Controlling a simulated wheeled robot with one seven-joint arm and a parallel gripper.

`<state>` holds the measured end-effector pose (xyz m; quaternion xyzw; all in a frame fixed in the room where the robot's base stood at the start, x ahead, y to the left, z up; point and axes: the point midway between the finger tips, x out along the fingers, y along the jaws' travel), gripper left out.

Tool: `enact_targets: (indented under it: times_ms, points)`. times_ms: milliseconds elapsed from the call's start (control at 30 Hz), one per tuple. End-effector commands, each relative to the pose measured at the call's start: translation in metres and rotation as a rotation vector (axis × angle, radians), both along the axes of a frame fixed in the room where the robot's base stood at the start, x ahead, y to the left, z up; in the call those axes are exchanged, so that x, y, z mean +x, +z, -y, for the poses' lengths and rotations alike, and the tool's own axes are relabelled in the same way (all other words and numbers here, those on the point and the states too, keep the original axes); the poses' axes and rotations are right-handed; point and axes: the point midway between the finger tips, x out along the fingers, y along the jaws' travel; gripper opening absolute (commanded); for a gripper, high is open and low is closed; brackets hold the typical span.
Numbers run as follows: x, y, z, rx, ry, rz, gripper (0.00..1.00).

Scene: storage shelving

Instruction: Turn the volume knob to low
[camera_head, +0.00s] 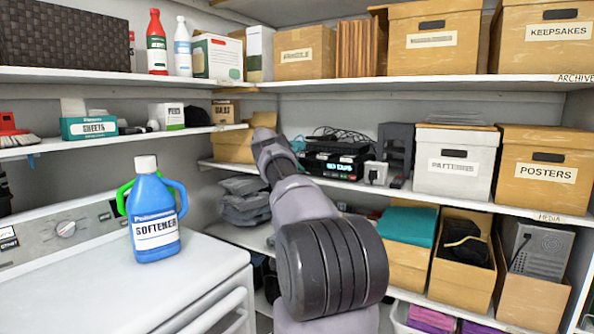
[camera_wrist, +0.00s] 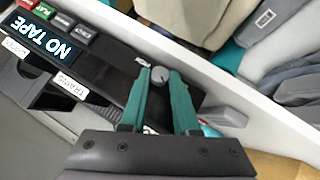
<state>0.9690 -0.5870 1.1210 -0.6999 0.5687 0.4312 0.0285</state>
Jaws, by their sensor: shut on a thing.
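The volume knob (camera_wrist: 160,74) is a small round grey knob on the front of a black tape deck (camera_wrist: 103,75), near one end of its face in the wrist view. The deck's lit display reads "NO TAPE". My gripper (camera_wrist: 161,77) has two green fingers, one on each side of the knob, and is shut on it. In the head view the black deck (camera_head: 335,163) stands on the middle shelf at the back, under a tangle of black cables. My own arm hides the gripper and the knob there. The knob's pointer direction is too small to tell.
The white shelf edge (camera_wrist: 215,75) runs close beside the deck and gripper. Grey folded cloth (camera_head: 243,200) lies on the left. A white box marked "PATTERNS" (camera_head: 456,185) stands to the right. A blue softener bottle (camera_head: 153,215) stands on the white appliance (camera_head: 195,268).

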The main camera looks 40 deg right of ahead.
Motion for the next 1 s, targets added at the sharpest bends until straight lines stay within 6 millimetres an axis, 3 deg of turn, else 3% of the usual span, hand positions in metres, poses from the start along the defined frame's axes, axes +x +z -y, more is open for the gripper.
enact_targets:
  times_ms: [133, 167, 233, 667, 1000]
  points:
    - [0.001, -0.001, -0.001, 0.002, 0.001, 0.000, 0.00]
    - [0.001, -0.001, -0.001, 0.002, 0.001, 0.000, 0.33]
    - [0.001, -0.001, -0.001, 0.002, 0.001, 0.000, 0.59]
    - [0.001, 0.005, -0.006, 0.000, 0.002, 0.002, 0.59]
    - [0.003, 0.044, -0.054, 0.000, 0.003, 0.002, 0.59]
